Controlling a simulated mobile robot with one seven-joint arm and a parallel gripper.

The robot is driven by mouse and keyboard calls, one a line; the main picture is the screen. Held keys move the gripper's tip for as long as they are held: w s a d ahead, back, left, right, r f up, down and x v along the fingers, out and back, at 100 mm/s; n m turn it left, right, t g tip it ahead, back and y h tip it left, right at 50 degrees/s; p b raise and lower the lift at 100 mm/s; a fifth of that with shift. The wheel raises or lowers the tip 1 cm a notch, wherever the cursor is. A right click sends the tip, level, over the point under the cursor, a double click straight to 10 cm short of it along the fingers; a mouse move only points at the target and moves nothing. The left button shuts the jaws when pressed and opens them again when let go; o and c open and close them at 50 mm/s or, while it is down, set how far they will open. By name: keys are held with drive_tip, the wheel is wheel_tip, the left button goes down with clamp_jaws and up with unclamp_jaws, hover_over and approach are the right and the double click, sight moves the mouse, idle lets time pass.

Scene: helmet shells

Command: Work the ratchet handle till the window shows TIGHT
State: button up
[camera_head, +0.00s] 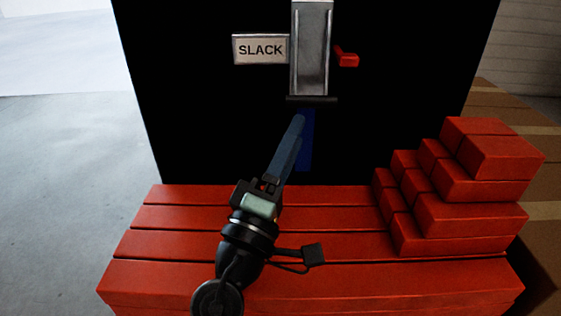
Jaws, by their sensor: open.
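The window (261,50) is a pale plate that reads SLACK, at the left of a grey metal ratchet housing (313,50) on a black upright panel. A long blue-grey handle (288,148) slants down and left from below the housing. My gripper (269,183) is open at the handle's lower end. I cannot tell whether the handle lies between the fingers or touches them. A darker blue strip (306,155) hangs straight down behind the handle, partly hidden by it.
A small red lever (347,58) sticks out right of the housing. Red blocks (460,190) are stacked on the right of a red slatted bench (160,245). The bench's left part is clear. Brown boxes (525,130) stand at the far right.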

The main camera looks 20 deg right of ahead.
drive_tip(key=v, duration=0.5)
